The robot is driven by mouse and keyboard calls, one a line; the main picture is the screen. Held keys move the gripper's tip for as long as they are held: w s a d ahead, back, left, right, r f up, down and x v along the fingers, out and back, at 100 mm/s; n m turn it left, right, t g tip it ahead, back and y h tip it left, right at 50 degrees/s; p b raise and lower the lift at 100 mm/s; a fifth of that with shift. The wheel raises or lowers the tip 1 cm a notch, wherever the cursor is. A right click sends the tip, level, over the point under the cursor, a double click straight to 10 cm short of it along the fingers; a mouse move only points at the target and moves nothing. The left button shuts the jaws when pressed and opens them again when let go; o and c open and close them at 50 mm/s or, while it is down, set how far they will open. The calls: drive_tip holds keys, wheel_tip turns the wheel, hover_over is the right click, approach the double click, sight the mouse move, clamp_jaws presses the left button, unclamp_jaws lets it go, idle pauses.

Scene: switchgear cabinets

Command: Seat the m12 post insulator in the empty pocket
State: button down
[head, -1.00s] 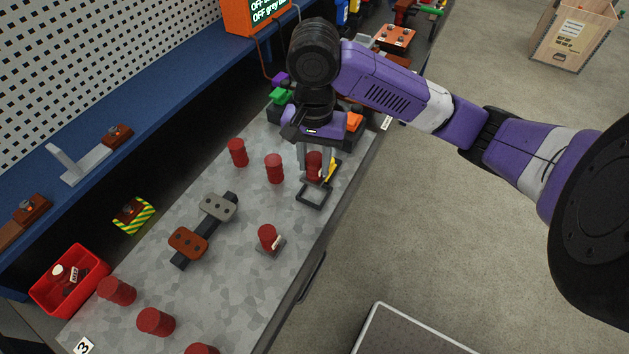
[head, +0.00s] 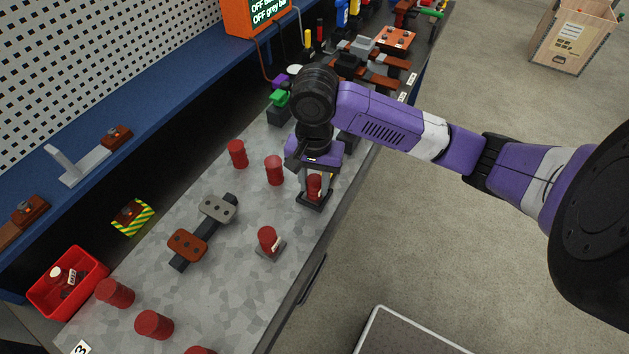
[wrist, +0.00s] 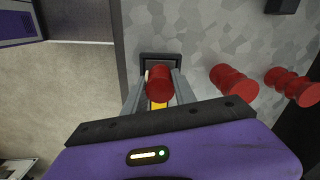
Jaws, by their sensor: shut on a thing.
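My gripper (head: 315,190) is shut on a dark red ribbed post insulator (head: 314,183), held upright between its fingers. The insulator is over the black square pocket (head: 314,205) near the bench's front edge. In the wrist view the insulator (wrist: 159,82) covers the near part of the pocket, and the pocket's far rim (wrist: 160,56) shows beyond it. I cannot tell whether its base is inside the pocket or just above it. A pale strip shows on the insulator's left side. A yellow patch (wrist: 159,105) shows between the fingers.
Two loose red insulators (head: 237,154) (head: 274,171) stand left of my gripper. A dark bar with grey and brown blocks (head: 187,245) lies further left. A red bin (head: 84,265) is at far left.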

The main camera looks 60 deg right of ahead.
drive_tip(key=c, duration=1)
unclamp_jaws()
